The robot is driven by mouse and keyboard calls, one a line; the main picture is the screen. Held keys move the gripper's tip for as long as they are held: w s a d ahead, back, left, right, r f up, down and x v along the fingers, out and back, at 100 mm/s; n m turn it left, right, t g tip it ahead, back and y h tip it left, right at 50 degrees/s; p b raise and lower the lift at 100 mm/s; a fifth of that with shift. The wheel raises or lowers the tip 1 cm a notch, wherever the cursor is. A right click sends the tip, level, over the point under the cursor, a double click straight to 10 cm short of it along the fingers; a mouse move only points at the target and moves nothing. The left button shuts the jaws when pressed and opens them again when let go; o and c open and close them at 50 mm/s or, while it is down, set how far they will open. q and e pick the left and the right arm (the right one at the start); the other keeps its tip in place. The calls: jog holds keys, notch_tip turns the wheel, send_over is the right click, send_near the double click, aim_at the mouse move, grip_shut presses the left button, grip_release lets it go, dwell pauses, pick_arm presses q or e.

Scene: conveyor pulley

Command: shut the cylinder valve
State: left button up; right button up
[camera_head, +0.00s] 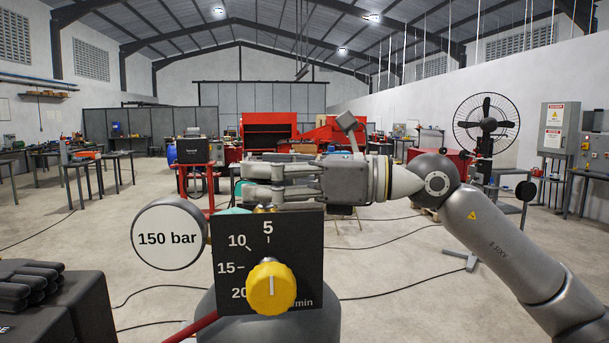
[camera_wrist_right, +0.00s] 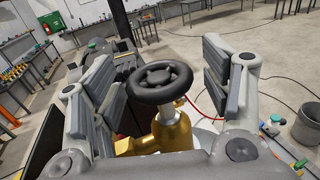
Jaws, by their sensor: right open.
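The cylinder valve shows in the right wrist view as a black round handwheel (camera_wrist_right: 160,84) on a brass body (camera_wrist_right: 174,130). In the head view, the handwheel cannot be made out. A little brass (camera_head: 266,208) shows under my right gripper (camera_head: 247,181), above the dark dial panel. That gripper comes in from the right, with its fingers pointing left. It is open, with one finger on each side of the handwheel and visible gaps in the wrist view. The grey cylinder (camera_head: 325,318) stands below, partly hidden by the panel. My left gripper is not in view.
In front of the cylinder are a dark panel (camera_head: 228,258) with a yellow knob (camera_head: 270,287) and a round gauge (camera_head: 168,238) reading 150 bar. A black box (camera_head: 70,300) stands at lower left. A grey bucket (camera_wrist_right: 308,126) shows at right in the wrist view. Cables cross the open floor.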

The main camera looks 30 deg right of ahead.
jog(key=v, duration=1.1)
jog(key=shift+s+d, duration=0.2)
jog(key=shift+r, duration=0.1)
dwell(0.7)
